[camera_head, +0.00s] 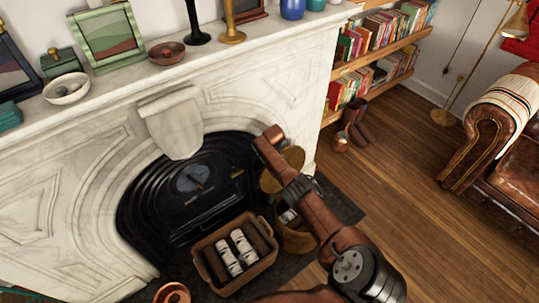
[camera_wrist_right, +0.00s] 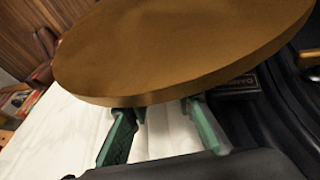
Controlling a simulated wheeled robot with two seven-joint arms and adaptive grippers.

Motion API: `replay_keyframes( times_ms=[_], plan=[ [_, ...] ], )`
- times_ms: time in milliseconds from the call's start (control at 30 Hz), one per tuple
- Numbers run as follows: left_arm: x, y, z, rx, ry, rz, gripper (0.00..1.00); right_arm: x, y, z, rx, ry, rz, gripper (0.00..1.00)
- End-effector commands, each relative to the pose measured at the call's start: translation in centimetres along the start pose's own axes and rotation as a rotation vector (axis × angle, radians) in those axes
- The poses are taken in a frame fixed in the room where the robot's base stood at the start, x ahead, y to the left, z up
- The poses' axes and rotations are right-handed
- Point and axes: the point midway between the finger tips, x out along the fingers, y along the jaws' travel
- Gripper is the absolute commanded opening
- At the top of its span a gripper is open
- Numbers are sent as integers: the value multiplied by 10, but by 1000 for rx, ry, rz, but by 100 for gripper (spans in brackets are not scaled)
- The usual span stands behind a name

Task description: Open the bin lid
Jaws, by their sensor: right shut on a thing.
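The bin (camera_head: 296,241) is a golden-brown round container on the dark hearth, partly hidden behind my right arm. Its round lid (camera_head: 294,156) stands raised and tilted above the bin's mouth, also partly covered by the arm. Some pale things show at the opening. In the right wrist view the lid (camera_wrist_right: 185,45) is a broad brown disc filling the upper middle. My right gripper (camera_wrist_right: 160,106) has its two green fingers at the lid's lower rim and is shut on it; the fingertips are partly hidden by the disc. My left gripper is not in view.
A basket (camera_head: 207,262) with white-and-brown rolls stands left of the bin. The black fireplace (camera_head: 150,215) and marble surround are behind. Bookshelves (camera_head: 375,65) stand at the back right, and a leather sofa (camera_head: 490,150) at the right.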

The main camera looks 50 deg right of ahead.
Motion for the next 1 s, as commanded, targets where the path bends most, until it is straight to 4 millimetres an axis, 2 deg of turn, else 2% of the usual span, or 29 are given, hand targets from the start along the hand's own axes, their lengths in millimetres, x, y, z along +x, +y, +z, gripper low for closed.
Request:
replay_keyframes(
  times_ms=[367, 400, 600, 667, 1000],
  plan=[
    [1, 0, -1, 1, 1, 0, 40, 1, 0, -1, 4, 1, -2, 0],
    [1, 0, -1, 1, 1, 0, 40, 1, 0, -1, 4, 1, -2, 23],
    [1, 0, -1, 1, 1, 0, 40, 1, 0, 0, 2, 0, -1, 37],
    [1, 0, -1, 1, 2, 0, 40, 1, 0, 0, 2, 0, -1, 39],
    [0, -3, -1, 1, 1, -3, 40, 0, 0, 0, 0, 0, -1, 39]
  ],
)
